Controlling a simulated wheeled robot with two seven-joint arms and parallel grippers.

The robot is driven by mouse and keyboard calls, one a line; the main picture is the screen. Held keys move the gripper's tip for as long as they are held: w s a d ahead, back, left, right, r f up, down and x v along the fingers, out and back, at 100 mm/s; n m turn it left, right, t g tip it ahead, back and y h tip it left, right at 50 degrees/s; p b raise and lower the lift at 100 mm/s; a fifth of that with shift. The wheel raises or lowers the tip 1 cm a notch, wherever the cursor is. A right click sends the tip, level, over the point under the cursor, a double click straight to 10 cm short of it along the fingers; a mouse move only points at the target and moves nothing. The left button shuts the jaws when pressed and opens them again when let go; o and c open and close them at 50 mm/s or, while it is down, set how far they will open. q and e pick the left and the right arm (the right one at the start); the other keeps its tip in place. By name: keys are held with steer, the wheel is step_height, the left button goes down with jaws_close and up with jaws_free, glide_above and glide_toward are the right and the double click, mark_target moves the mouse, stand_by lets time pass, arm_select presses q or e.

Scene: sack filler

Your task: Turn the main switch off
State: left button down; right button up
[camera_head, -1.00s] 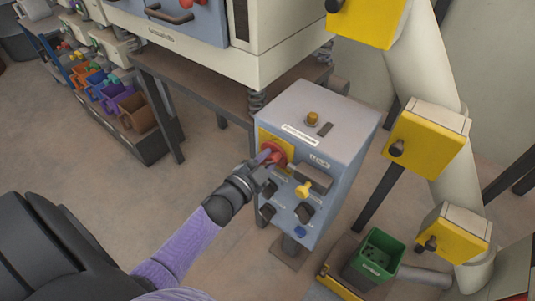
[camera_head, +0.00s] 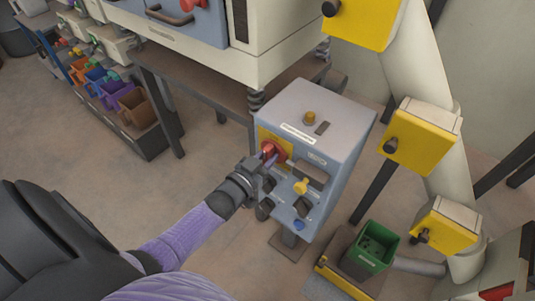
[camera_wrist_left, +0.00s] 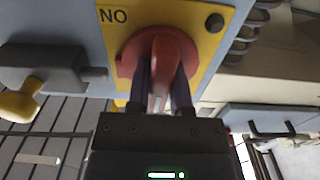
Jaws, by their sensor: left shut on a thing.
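The main switch is a red rotary knob (camera_head: 270,151) on a yellow plate (camera_head: 263,138) at the upper left of the grey-blue control box's front (camera_head: 336,178). In the left wrist view the red knob (camera_wrist_left: 157,58) fills the space between my two dark fingers, on the yellow plate (camera_wrist_left: 200,12) with the letters "NO" showing upside-down relative to the box. My left gripper (camera_head: 266,164) is shut on the knob's handle. The fingers hide part of the handle. My right gripper is not in view.
A machine on a bench is behind.

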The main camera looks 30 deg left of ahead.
arm_select(q)
steer(key=shift+n, duration=0.3)
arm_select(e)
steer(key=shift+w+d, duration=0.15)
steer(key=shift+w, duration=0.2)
arm_select(q)
steer(key=c, duration=0.5)
jaws_free()
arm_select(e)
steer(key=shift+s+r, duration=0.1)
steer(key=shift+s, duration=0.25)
arm_select(q)
steer(key=s+p, duration=0.1)
steer(key=s, duration=0.5)
steer(key=s+p, duration=0.1)
steer(key=s, duration=0.3)
steer(key=shift+a+p, duration=0.35)
steer(key=shift+a, duration=0.05)
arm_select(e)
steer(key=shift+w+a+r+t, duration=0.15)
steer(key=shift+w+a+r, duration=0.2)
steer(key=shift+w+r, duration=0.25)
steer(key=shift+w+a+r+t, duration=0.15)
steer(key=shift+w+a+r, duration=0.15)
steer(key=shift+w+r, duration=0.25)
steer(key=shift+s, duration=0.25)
